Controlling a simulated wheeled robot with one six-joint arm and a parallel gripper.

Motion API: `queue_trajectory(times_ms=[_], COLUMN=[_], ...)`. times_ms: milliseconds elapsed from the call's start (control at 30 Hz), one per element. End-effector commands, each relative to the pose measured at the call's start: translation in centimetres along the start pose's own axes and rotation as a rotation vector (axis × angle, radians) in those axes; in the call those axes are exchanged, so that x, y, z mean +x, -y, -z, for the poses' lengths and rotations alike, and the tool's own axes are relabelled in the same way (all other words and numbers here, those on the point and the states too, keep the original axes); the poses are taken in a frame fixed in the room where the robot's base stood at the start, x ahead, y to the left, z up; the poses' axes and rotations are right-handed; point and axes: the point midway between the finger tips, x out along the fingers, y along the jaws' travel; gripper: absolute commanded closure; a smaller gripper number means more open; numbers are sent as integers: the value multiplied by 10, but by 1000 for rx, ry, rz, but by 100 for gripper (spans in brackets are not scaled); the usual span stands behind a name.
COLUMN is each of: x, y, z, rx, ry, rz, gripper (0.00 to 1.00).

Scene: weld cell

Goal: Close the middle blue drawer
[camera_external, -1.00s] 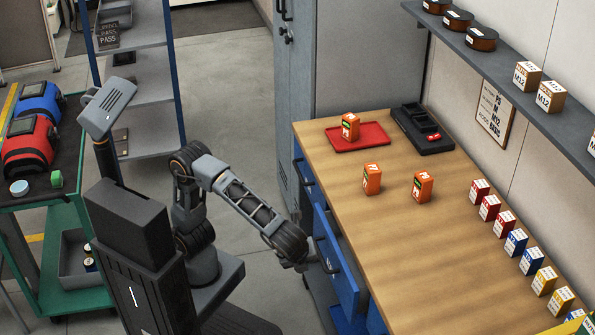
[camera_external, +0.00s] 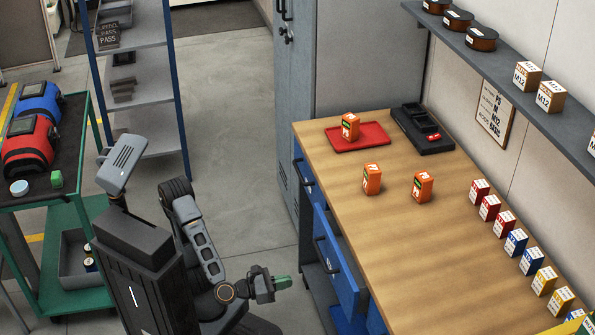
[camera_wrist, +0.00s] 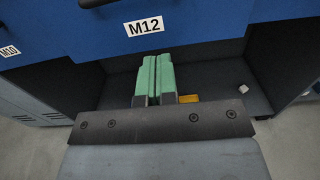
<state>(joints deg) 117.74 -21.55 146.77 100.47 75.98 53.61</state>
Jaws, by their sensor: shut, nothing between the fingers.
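The middle blue drawer (camera_external: 342,273) is in the side of the workbench (camera_external: 460,265) in the external view, and its front appears to stand out a little from the bench edge. It has a dark handle. In the wrist view, a blue drawer front labelled M12 (camera_wrist: 200,28) fills the top, with part of a black handle at the upper edge. My gripper (camera_external: 284,282) is left of the drawer, apart from it, with green fingertips. In the wrist view my gripper (camera_wrist: 154,75) is shut and empty, its fingers below the drawer's label.
Another blue drawer (camera_external: 307,185) is farther back. Below the drawer front is a dark recess (camera_wrist: 218,75) with a small pale block (camera_wrist: 243,88). Orange boxes, a red tray (camera_external: 372,138) and coloured boxes stand on the bench. Floor (camera_external: 235,190) is free behind my arm.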

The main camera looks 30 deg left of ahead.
Motion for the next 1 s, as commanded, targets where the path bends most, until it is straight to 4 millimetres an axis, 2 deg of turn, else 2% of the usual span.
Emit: queue_trajectory(times_ms=[200, 300, 600, 800, 1000], x=[37, 57, 106, 123, 130], y=[-2, -2, -2, -1, -1], z=[-7, 3, 4, 2, 1], rx=[8, -2, -3, -3, -3], ry=[-6, -4, -5, -5, -4], rz=[-10, -10, -6, -4, -2], gripper=[100, 100, 100, 100, 100])
